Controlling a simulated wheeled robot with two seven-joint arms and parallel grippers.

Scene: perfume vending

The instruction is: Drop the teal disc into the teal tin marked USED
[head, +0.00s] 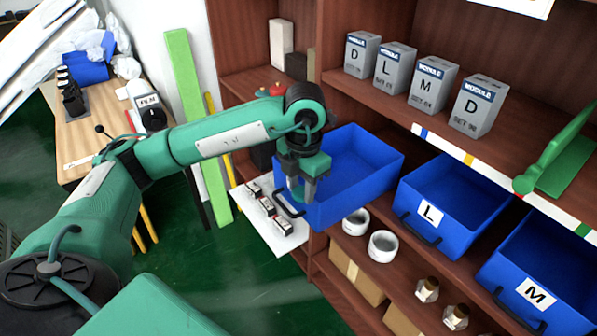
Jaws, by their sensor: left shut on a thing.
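My left gripper (301,190) points down at the front left corner of the pulled-out blue bin (352,168), close to its dark handle. Its fingers are shut, and a small teal patch, seemingly the teal disc (298,194), shows at the fingertips. The fingers hide most of it. I cannot make out a teal tin marked USED in this view. My right gripper is not in view.
Blue bins marked L (456,190) and M (548,272) sit to the right. Grey module boxes (433,84) stand above. A white board (270,219) with small boxes lies left of the pulled-out bin. White cups (382,246) stand on the lower shelf.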

